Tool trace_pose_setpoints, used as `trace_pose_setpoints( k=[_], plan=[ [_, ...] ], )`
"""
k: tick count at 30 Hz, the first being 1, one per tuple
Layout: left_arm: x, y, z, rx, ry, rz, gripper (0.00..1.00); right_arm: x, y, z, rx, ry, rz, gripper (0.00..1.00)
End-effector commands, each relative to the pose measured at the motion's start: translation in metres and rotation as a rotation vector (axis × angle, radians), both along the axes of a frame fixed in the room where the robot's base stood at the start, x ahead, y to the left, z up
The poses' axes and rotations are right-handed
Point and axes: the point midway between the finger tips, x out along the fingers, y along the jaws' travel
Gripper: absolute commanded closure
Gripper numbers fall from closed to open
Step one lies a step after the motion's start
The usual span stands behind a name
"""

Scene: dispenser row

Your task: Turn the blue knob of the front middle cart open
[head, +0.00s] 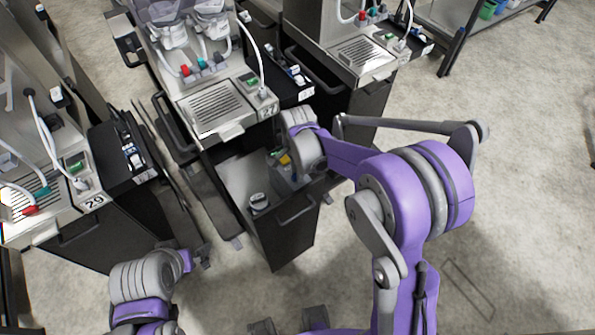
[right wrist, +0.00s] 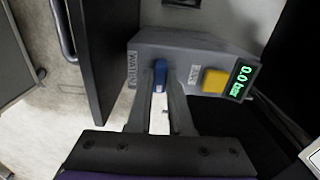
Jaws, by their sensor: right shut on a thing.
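The front middle cart (head: 285,237) stands below the dispenser numbered 27, at the middle of the head view. A grey valve box (right wrist: 205,58) fills the middle of the right wrist view, with a blue knob (right wrist: 160,76), a yellow button (right wrist: 214,80) and a green display that reads 0.0 bar. My right gripper (right wrist: 161,84) has one finger on each side of the blue knob and is shut on it. In the head view my right wrist hides the knob. My left gripper (head: 203,257) is at the lower left, left of the cart, small and dark.
Dispenser 27 (head: 212,105) stands behind the cart, dispenser 29 (head: 80,180) at the left and another dispenser (head: 365,52) at the back right. The floor at the right is largely clear.

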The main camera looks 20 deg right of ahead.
Motion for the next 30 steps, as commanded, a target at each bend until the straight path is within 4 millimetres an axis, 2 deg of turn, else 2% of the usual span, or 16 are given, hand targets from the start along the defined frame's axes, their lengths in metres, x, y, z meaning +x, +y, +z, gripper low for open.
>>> trace_pose_setpoints(
  k=[11, 30],
  plan=[
    [-0.005, 0.0, -0.015, 0.0, 0.009, 0.0, 0.0, -0.001, 0.0, -0.002, 0.001, 0.0, 0.194, 1.0],
    [-0.013, 0.0, -0.045, 0.0, 0.024, 0.0, 0.0, 0.0, 0.0, -0.001, 0.0, 0.0, 0.798, 1.0]
  ],
)
